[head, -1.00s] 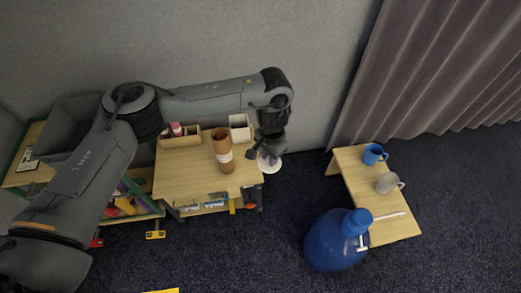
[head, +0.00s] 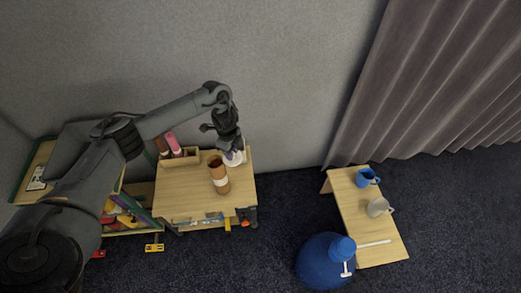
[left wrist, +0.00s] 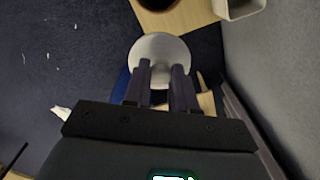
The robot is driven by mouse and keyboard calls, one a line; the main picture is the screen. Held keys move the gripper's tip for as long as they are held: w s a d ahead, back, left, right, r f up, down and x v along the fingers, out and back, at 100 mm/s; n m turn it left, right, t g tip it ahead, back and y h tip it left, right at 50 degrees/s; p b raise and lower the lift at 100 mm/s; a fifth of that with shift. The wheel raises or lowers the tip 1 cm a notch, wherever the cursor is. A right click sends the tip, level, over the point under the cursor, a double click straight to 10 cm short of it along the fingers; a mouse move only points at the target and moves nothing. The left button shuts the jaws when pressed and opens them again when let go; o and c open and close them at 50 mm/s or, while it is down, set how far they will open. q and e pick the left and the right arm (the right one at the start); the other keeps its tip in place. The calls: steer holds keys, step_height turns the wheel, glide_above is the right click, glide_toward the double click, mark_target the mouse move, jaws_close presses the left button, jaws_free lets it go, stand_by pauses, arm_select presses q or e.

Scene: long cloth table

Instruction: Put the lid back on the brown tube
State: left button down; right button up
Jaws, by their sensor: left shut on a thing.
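The brown tube (head: 219,180) stands upright on the small wooden desk, with a pale band around it and a dark open top. Its dark mouth shows at the top edge of the left wrist view (left wrist: 160,3). My left gripper (head: 232,150) is shut on the round white lid (head: 235,160). It holds the lid in the air to the right of the tube, apart from it, near the desk's back right corner. In the left wrist view the lid (left wrist: 160,46) sits at the fingertips. My right gripper is not in view.
A wooden holder (head: 181,160) with a pink bottle (head: 173,143) stands at the desk's back left. A white bin (left wrist: 240,7) is near the tube. Bare desktop (head: 180,197) lies left of the tube. A low table (head: 372,227) with mugs is far right.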

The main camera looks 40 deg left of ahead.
arm_select(q)
steer(key=s+a+r+p, duration=0.1)
steer(key=s+a, duration=0.3)
steer(key=a, duration=0.3)
steer(key=shift+a+f+b, duration=0.1)
steer(key=shift+f+b, duration=2.6)
steer(key=shift+f, duration=0.35)
steer(key=shift+r, duration=0.1)
steer(key=shift+p, duration=0.35)
steer(key=shift+p, duration=0.4)
steer(key=shift+f, duration=0.2)
